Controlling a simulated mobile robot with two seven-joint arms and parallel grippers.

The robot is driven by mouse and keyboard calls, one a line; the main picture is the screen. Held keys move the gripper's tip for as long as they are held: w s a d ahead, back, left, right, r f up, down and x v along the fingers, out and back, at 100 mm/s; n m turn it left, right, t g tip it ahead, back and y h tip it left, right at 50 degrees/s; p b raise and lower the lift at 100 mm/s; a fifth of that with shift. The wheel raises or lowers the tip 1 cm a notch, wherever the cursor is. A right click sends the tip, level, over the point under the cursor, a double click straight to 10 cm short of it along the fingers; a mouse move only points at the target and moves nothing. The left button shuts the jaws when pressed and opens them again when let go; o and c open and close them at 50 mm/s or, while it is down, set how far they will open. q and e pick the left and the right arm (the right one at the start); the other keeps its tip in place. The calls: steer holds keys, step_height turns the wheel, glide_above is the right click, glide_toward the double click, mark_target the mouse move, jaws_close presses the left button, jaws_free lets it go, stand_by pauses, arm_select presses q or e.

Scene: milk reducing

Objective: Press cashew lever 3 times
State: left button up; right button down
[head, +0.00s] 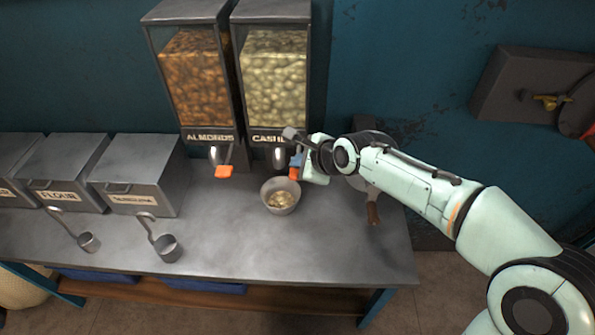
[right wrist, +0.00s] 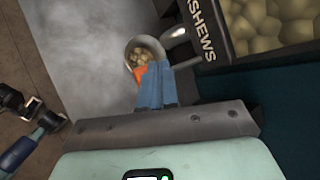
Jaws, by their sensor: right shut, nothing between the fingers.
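The cashew dispenser (head: 275,85) stands against the wall, full of pale nuts, with its label partly hidden by my right arm. Its spout (right wrist: 178,36) shows in the right wrist view. The orange lever tip (right wrist: 139,73) is right at my right gripper's blue fingertips (right wrist: 152,72); I cannot tell whether they touch. My right gripper (head: 295,172) is shut and empty at the front of the dispenser. A grey bowl (head: 281,207) stands on the counter below the spout with some cashews (right wrist: 142,54) in it. My left gripper is not in view.
The almond dispenser (head: 195,85) with its orange lever (head: 224,172) stands just left. Metal bins (head: 135,175) line the counter's left side, with two scoops (head: 167,247) in front. A dark pan with a brown handle (head: 374,212) lies right. The counter front (head: 290,255) is clear.

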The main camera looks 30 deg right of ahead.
steer(key=shift+f, duration=0.1)
stand_by(0.3)
steer(key=shift+f, duration=0.35)
steer(key=shift+f+b, duration=1)
steer(key=shift+f, duration=0.35)
stand_by(1.1)
steer(key=shift+r, duration=0.1)
steer(key=shift+r+p, duration=1.65)
steer(key=shift+p, duration=0.1)
steer(key=shift+r, duration=0.1)
steer(key=shift+r+p, duration=0.6)
steer(key=shift+p, duration=0.05)
step_height(320, 180, up, 4)
steer(key=p, duration=0.3)
steer(key=shift+f, duration=0.2)
